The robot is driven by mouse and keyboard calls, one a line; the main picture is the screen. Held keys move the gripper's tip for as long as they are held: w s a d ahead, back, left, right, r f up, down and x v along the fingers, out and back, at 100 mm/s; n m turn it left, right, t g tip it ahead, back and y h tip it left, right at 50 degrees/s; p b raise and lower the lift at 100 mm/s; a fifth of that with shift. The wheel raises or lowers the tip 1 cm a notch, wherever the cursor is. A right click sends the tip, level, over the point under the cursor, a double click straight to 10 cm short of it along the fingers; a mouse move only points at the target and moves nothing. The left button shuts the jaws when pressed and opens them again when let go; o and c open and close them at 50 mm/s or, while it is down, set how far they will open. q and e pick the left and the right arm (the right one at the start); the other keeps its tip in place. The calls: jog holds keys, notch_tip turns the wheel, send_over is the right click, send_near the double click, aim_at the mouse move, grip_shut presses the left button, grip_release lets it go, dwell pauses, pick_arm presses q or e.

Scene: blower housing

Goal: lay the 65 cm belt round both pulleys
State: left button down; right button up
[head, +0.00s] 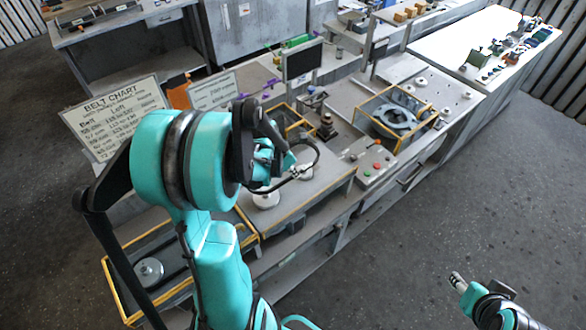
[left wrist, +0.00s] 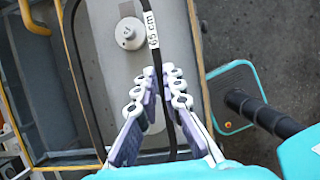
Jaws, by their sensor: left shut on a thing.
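The black belt (left wrist: 163,82) carries a white "65 cm" label in the left wrist view. It runs between the fingers of my left gripper (left wrist: 160,92), which is shut on it, and loops away to the left. A pale round pulley (left wrist: 130,33) lies beside the labelled run, to its left; the belt does not visibly wrap it. In the head view my left arm covers part of the bench. One pale pulley (head: 265,199) shows below the wrist, and another is partly hidden behind the gripper. My right gripper (head: 457,282) is over the floor, away from the bench; its jaw state is unclear.
A belt chart (head: 118,112) stands at the left, with a smaller sign (head: 213,92) beside it. A yellow-edged tray (head: 118,278) holds a metal disc (head: 149,271). A yellow-framed box (head: 395,140), a button panel (head: 376,165) and a dark screen (head: 303,62) stand further along.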

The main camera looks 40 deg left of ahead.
pick_arm(q)
notch_tip(320, 180, down, 8)
jog(key=b, duration=0.5)
jog(key=shift+w, duration=0.1)
jog(key=shift+f+b, duration=0.75)
jog(key=shift+f+b, duration=0.1)
jog(key=shift+b, duration=0.35)
jog(key=shift+f, duration=0.15)
jog(key=shift+f+b, duration=0.4)
jog(key=shift+b, duration=0.2)
jog(key=shift+f, duration=0.15)
dwell(0.4)
jog(key=shift+f+b, duration=0.25)
jog(key=shift+b, duration=0.25)
